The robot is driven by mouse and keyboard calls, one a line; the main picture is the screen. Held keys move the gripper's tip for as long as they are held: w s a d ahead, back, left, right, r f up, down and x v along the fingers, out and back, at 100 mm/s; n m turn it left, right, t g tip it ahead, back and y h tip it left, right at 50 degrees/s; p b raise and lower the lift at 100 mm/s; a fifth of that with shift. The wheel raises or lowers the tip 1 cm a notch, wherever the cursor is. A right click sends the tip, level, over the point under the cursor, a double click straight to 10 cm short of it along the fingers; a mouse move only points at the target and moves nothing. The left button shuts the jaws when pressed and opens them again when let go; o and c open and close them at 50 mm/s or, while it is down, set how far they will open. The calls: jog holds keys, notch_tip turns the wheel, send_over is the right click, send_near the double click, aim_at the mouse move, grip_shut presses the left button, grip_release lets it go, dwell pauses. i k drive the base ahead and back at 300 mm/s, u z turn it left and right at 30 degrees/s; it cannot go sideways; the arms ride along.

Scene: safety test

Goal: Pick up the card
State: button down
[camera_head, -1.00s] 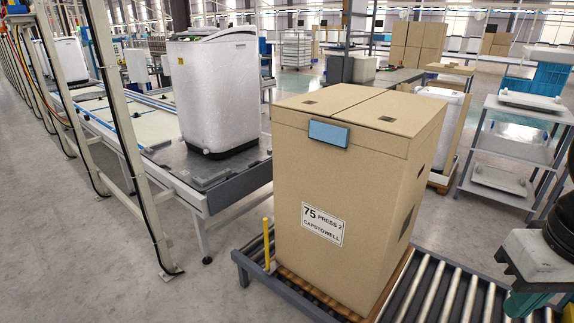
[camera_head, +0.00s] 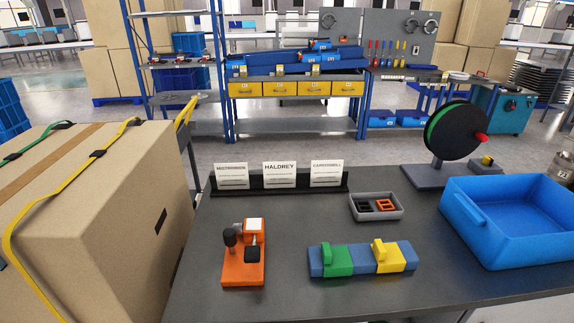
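Three white printed cards stand upright side by side in a dark holder (camera_head: 290,191) at the back left of the dark grey table. The left card (camera_head: 232,176) has a heading too blurred to read surely. The middle card (camera_head: 279,176) reads HALDREY. The right card (camera_head: 326,174) has a heading that looks like CAPESTOWELL. The smaller print is unreadable. My gripper is not in view.
On the table (camera_head: 300,218) are an orange clamp tool (camera_head: 243,272), a blue bar with green and yellow clips (camera_head: 362,261), a small grey tray (camera_head: 392,213), a blue bin (camera_head: 490,245) and a strap reel (camera_head: 458,130). A strapped carton (camera_head: 110,230) stands close on the left.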

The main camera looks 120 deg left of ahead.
aim_at(323, 173)
jog(key=u, duration=3.25)
jog(key=k, duration=0.5)
jog(key=z, duration=1.55)
jog(key=i, duration=1)
jog(key=u, duration=2.05)
jog(key=i, duration=0.45)
jog(key=z, duration=0.1)
